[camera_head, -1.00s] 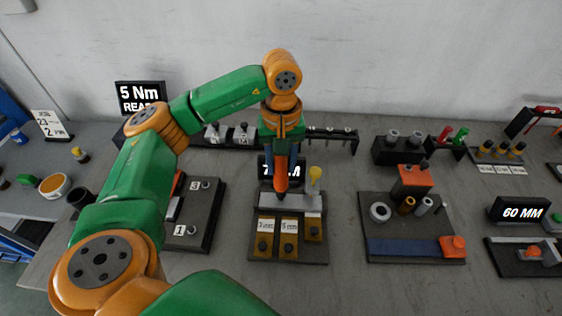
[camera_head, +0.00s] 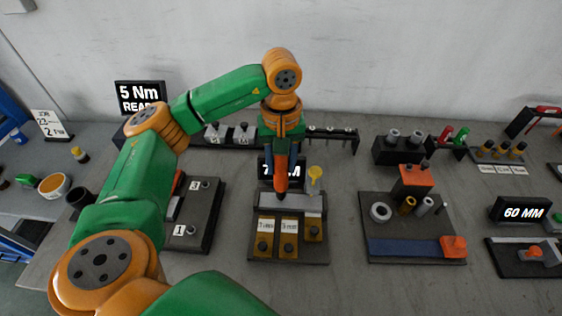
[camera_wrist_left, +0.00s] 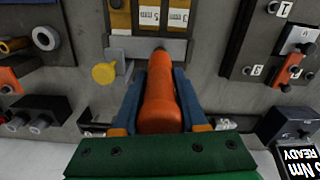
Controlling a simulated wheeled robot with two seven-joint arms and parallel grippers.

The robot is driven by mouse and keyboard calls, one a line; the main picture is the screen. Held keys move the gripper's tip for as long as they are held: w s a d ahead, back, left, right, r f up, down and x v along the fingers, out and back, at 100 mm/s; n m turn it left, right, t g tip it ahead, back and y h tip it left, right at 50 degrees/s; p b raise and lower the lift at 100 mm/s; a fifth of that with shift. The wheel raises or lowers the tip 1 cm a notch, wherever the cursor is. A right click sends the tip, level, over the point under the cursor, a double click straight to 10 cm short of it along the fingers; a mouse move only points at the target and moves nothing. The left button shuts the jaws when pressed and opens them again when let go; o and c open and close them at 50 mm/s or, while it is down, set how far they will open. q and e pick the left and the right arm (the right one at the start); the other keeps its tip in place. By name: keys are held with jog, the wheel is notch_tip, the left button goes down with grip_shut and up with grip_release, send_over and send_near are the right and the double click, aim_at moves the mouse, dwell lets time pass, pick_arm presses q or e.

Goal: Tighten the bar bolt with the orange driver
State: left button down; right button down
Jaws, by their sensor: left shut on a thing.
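My left gripper (camera_head: 281,158) is shut on the orange driver (camera_head: 281,181), which points down, nearly upright. The driver's black tip is over the light grey bar (camera_head: 308,203) at the back of a dark fixture block. The bolt under the tip is hidden, and I cannot tell whether the tip is seated in it. In the left wrist view the blue fingers (camera_wrist_left: 158,92) flank the orange driver (camera_wrist_left: 160,108), whose far end meets the grey bar (camera_wrist_left: 181,50). A yellow-headed piece (camera_head: 314,173) stands beside the driver, apart from it. My right gripper is not in view.
Label plates (camera_head: 288,226) lie on the fixture's front. A display (camera_head: 267,169) stands behind the driver, partly hidden. A numbered block (camera_head: 205,208) is to the left and a tray with rings and cylinders (camera_head: 416,222) to the right.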

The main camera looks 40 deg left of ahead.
pick_arm(q)
jog(key=shift+s+f+b, duration=0.1)
jog(key=shift+f+b, duration=1.3)
jog(key=shift+f, duration=0.15)
dwell(1.9)
jog(key=shift+r+p, duration=0.65)
jog(key=shift+r, duration=0.1)
jog(key=shift+r+p, duration=1.5)
jog(key=shift+r, duration=0.4)
jog(key=shift+d+f, duration=0.1)
